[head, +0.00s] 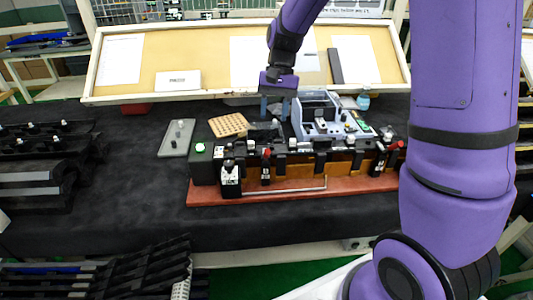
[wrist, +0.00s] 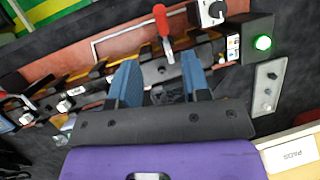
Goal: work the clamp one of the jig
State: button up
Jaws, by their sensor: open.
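The jig is a long black fixture on a red-brown base (head: 300,192). A clamp with a red handle (head: 267,153) stands on its front near the left end, and another red-handled clamp (head: 380,146) stands near the right end. No label shows which is clamp one. My gripper (head: 275,112) is open and empty, above and behind the jig's left half. In the wrist view its blue fingers (wrist: 158,62) point down at the jig. The left clamp's red handle (wrist: 163,20) stands beyond the fingertips, between their lines, apart from them.
A black box with a lit green button (head: 200,147) is at the jig's left end. A grey plate (head: 177,138) lies left of it. A grey-blue machine (head: 318,118) and a tan grid (head: 228,124) stand behind the jig.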

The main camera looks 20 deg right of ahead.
aim_at(267, 153)
jog(key=x, duration=1.1)
jog(key=shift+w+f, duration=0.25)
jog(key=shift+f, duration=0.15)
grip_shut()
